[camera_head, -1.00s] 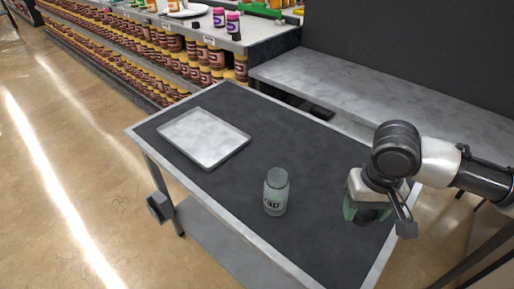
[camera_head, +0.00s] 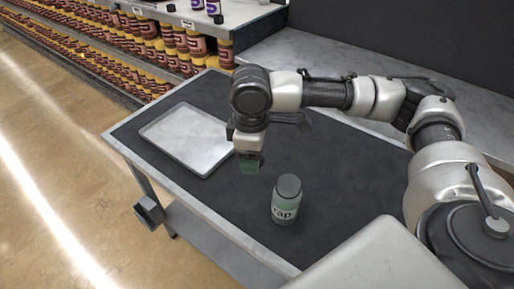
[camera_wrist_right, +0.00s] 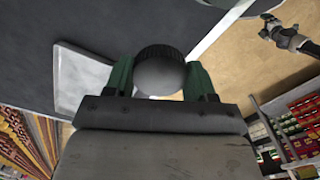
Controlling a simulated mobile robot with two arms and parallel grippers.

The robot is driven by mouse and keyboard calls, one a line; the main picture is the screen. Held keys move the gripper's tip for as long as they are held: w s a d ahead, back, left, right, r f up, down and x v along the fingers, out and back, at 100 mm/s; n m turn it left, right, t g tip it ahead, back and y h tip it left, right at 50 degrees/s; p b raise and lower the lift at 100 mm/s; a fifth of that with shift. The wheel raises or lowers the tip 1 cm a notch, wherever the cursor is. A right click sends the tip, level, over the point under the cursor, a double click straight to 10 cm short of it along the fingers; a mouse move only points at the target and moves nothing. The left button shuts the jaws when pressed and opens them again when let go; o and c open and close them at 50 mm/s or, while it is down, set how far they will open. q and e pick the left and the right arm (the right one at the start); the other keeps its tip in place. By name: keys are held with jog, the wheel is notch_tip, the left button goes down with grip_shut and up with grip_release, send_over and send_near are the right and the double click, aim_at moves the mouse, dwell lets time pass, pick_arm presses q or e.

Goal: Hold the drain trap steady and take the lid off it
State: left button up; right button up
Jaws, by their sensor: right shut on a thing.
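The drain trap (camera_head: 285,205) is a pale green jar with dark lettering ending in "rap". It stands upright on the dark table top, with a grey round top face. My right gripper (camera_head: 249,165) is above the table, left of and behind the jar, apart from it. It is shut on a round grey piece with a dark ribbed rim, which looks like the lid (camera_wrist_right: 160,72); this sits between the green fingers in the right wrist view. In the head view the held piece is mostly hidden.
A shallow metal tray (camera_head: 190,138) lies at the table's left end, close to my right gripper. The table (camera_head: 340,165) is otherwise mostly clear around the jar. A grey counter (camera_head: 330,65) runs behind it, and shelves of jars (camera_head: 150,45) stand behind on the left.

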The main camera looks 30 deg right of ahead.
jog(key=w+d+f+n+b, duration=0.1)
jog(key=d+n+b, duration=0.35)
jog(key=n, duration=1.05)
jog(key=w+d+f+n+b, duration=0.15)
jog(key=d+n, duration=0.65)
jog(key=n, duration=0.8)
jog(key=w+a+f, duration=0.4)
jog(key=w, duration=0.1)
jog(key=w+a+f, duration=0.2)
jog(key=w, duration=0.1)
jog(key=shift+w+a+f, duration=0.15)
jog(key=shift+w+f, duration=0.1)
jog(key=shift+f, duration=0.15)
notch_tip(320, 180, down, 4)
jog(key=shift+f+b, duration=0.1)
jog(key=shift+b, duration=0.3)
jog(key=shift+f, duration=0.15)
